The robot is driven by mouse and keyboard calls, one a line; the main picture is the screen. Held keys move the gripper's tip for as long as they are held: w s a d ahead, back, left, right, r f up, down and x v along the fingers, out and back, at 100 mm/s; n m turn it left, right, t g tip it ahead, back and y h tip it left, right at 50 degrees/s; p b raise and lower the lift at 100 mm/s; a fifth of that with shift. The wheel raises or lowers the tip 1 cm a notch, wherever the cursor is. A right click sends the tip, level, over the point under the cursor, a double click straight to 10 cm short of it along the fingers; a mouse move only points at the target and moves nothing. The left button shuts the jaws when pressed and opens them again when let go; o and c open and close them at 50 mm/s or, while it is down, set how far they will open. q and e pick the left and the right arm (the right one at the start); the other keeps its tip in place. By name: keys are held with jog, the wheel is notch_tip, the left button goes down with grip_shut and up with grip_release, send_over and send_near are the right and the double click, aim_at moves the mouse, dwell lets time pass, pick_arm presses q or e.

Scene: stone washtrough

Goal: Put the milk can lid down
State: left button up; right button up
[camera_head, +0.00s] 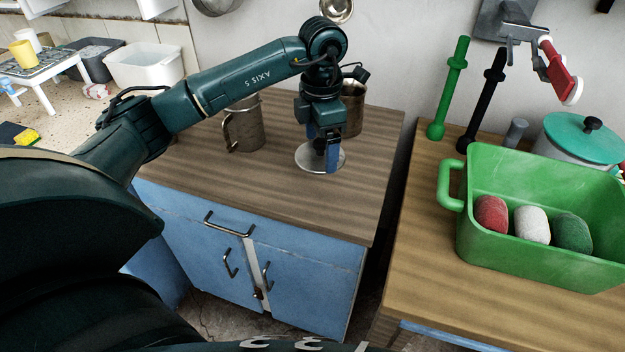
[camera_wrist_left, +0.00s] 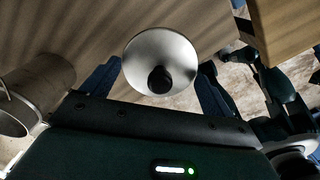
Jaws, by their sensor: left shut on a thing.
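The milk can lid (camera_head: 308,158) is a round, pale metal disc with a dark knob. In the head view it is at or just above the wooden top of the blue cabinet (camera_head: 355,175); I cannot tell whether it touches. My left gripper (camera_head: 326,160) points down and is shut on the lid's knob. In the left wrist view the lid (camera_wrist_left: 160,60) lies between the two blue fingers, with the black knob toward me. A metal can with a handle (camera_head: 243,128) stands left of the lid. My right gripper is not in view.
Another metal vessel (camera_head: 353,105) stands behind my left gripper. The cabinet top's front and right are clear. Across a gap on the right, another counter holds a green tub (camera_head: 520,255) with several coloured lumps inside, and a teal-lidded pot (camera_head: 580,135).

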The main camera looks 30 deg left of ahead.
aim_at(312, 147)
pick_arm(q)
jog(key=n, duration=0.2)
jog(key=a+n, duration=0.1)
jog(key=n, duration=0.1)
jog(key=a+n, duration=0.1)
jog(key=n, duration=0.1)
jog(key=shift+w+a+r+n+p, duration=0.15)
jog(key=shift+w+r+n+p, duration=0.15)
jog(key=shift+w+r+n, duration=0.1)
notch_tip(312, 147, down, 10)
jog(key=shift+f, duration=0.15)
jog(key=o, duration=0.8)
jog(key=shift+c, duration=0.2)
notch_tip(312, 147, up, 12)
jog(key=shift+r, duration=0.2)
